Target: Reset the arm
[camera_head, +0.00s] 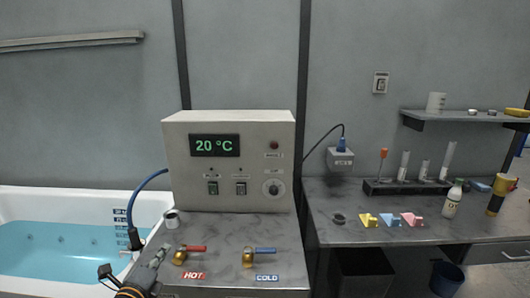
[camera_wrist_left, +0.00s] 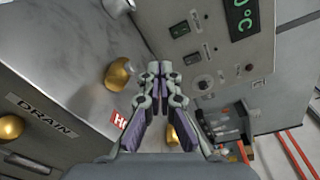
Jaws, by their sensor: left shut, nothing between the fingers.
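My left gripper (camera_head: 160,254) is low in the head view, between the bathtub (camera_head: 65,196) and the control panel's counter (camera_head: 222,226). In the left wrist view its fingers (camera_wrist_left: 159,70) are together and hold nothing. The gold HOT valve (camera_head: 180,257) with a red lever is just to the right of the gripper, and the gold COLD valve (camera_head: 248,258) with a blue lever is further right. My right gripper is not in view.
The control box (camera_head: 230,119) reads 20 °C. A blue hose (camera_head: 135,200) and a small metal cup (camera_head: 171,219) are near the gripper. On the right, a workbench (camera_head: 345,198) bears a tube rack (camera_head: 405,188), coloured pieces and bottles. A shelf (camera_head: 465,119) hangs above it.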

